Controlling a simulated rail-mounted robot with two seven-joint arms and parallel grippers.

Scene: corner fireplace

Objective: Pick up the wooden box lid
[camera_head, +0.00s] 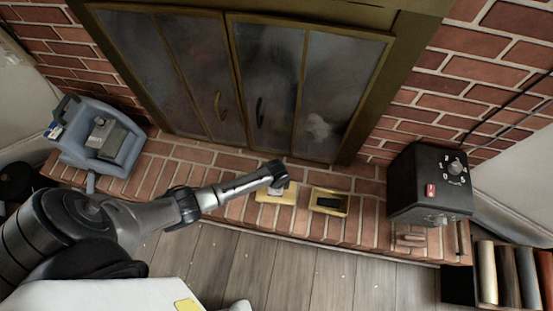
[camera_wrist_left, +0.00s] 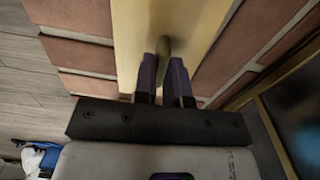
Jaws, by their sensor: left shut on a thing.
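The wooden box lid (camera_head: 263,196) is a pale yellow rectangular piece at the brick hearth, left of an open wooden box (camera_head: 316,193) with a dark inside. My left gripper (camera_head: 283,188) is at the lid, its fingers pointing down at it. In the left wrist view the lid (camera_wrist_left: 135,30) runs away from the gripper (camera_wrist_left: 163,72), whose two fingers are shut on a small knob-like handle (camera_wrist_left: 165,45) on it. Whether the lid touches the bricks is hard to tell. My right gripper is not in view.
The brick hearth (camera_head: 227,161) lies before glass fireplace doors (camera_head: 260,85). A black box with knobs (camera_head: 428,186) stands right, a blue-grey container (camera_head: 97,135) left. The plank floor (camera_head: 300,275) in front is clear.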

